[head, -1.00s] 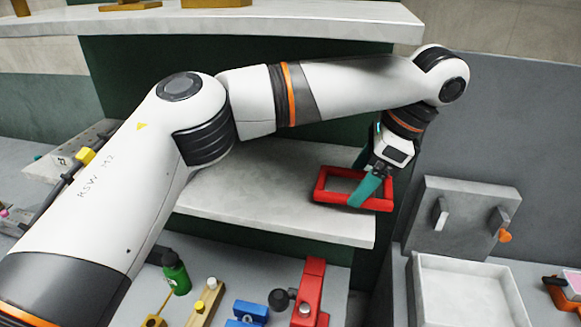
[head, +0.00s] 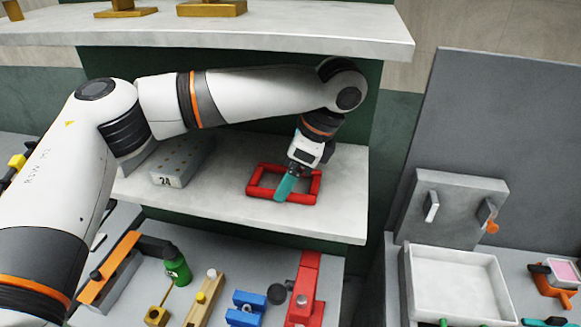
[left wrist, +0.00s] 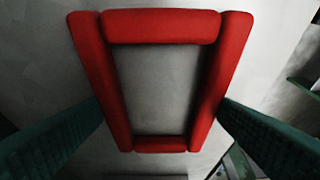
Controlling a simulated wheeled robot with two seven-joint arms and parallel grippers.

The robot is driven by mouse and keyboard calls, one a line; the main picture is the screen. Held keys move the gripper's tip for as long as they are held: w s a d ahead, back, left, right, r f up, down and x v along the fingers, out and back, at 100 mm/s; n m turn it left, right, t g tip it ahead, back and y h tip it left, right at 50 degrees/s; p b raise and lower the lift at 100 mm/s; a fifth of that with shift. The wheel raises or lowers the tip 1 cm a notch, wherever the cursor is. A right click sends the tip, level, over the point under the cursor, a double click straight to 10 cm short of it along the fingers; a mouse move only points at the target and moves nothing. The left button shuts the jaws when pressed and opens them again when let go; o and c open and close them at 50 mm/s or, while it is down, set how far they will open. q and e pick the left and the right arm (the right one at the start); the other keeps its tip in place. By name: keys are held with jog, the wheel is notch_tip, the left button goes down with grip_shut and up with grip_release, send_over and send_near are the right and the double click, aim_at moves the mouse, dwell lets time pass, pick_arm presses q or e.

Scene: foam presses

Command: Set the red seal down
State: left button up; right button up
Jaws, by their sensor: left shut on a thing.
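The red seal is a rectangular frame (head: 253,181) over the grey middle shelf (head: 340,215), right of its centre. It looks level and on the shelf or very close above it; I cannot tell if it touches. My left gripper (head: 287,185) reaches down over it with its teal fingers and is shut on it. In the left wrist view the red seal (left wrist: 160,27) fills the middle, with a dark teal finger at each side and grey surface showing through its opening. My right gripper is not in view.
An upper shelf (head: 320,30) overhangs behind my arm. A red clamp-like tool (head: 305,285), a green bottle (head: 177,268) and a white tray (head: 455,275) are lower down. The shelf right of the seal is clear.

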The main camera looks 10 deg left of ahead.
pick_arm(q)
jog(key=shift+d+f, duration=0.1)
jog(key=shift+d, duration=0.1)
jog(key=o, duration=0.8)
jog(key=shift+c, duration=0.2)
jog(key=shift+o, duration=0.8)
jog(key=shift+a, duration=0.2)
jog(key=shift+d+r+b, duration=0.55)
jog(key=shift+b, duration=0.4)
jog(key=d+b, duration=0.2)
jog(key=d, duration=0.9)
jog(key=shift+d+r, duration=0.15)
jog(key=shift+d, duration=0.15)
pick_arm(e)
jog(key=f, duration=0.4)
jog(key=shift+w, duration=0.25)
